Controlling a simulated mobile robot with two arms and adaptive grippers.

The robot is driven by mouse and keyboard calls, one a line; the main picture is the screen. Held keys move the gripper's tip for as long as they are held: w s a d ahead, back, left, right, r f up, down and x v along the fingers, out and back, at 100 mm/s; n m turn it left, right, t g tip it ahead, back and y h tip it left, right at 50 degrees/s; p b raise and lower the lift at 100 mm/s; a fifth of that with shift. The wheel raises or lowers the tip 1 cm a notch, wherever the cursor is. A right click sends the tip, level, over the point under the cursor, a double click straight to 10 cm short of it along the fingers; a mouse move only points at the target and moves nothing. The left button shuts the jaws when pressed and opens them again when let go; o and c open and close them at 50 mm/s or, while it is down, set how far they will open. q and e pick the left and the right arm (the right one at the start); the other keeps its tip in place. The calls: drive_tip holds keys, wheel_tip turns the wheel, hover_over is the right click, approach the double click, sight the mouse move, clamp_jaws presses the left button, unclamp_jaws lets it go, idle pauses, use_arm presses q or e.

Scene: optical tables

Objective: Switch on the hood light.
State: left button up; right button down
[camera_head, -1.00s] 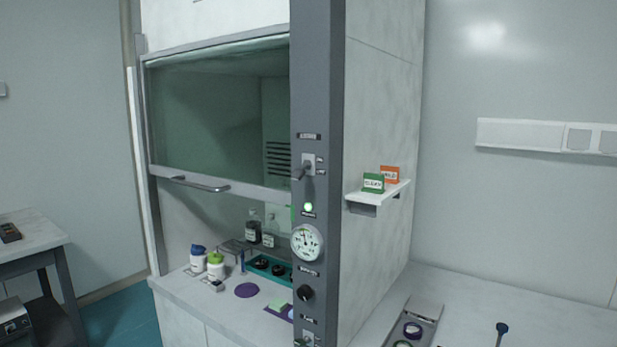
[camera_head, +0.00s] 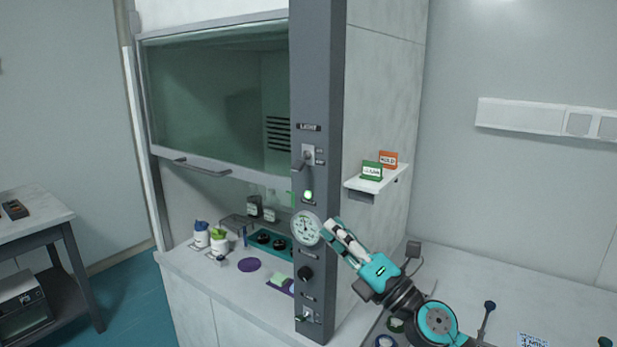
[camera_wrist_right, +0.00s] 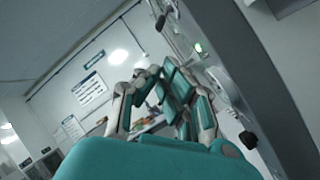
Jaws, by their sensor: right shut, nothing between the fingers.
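The fume hood's grey control post (camera_head: 318,100) stands in the middle of the head view. A lever switch (camera_head: 307,160) sits high on it under a small label. Below it are a lit green lamp (camera_head: 308,195), a round gauge (camera_head: 307,228), a black knob (camera_head: 305,273) and a lower toggle switch (camera_head: 307,316). My left gripper is not in view.
The hood sash (camera_head: 215,110) is partly raised, with a handle bar (camera_head: 200,168). Bottles (camera_head: 219,241) and a teal tray (camera_head: 268,243) stand inside. A small shelf (camera_head: 378,182) with green and orange signs juts out right of the post, above my right arm.

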drive_tip(key=s+a+r+n+g+y, duration=0.1)
drive_tip(key=a+r+n+g, duration=0.45)
drive_tip(key=n, duration=0.65)
drive_tip(key=n+h+p, duration=0.1)
drive_tip(key=n+h, duration=0.4)
drive_tip(key=h, duration=0.2)
approach(298, 165)
wheel_tip(298, 165, down, 3)
drive_tip(key=d, duration=0.2)
drive_tip(key=shift+s+d+g, duration=0.15)
drive_tip(key=shift+g, duration=0.1)
drive_tip(key=p+x, duration=0.5)
drive_tip(key=x, duration=0.3)
drive_tip(key=shift+w+a, duration=0.2)
drive_tip(key=shift+a, duration=0.1)
drive_tip(key=shift+w+a+f, duration=0.35)
drive_tip(key=shift+w+a, duration=0.05)
drive_tip(key=shift+w, duration=0.05)
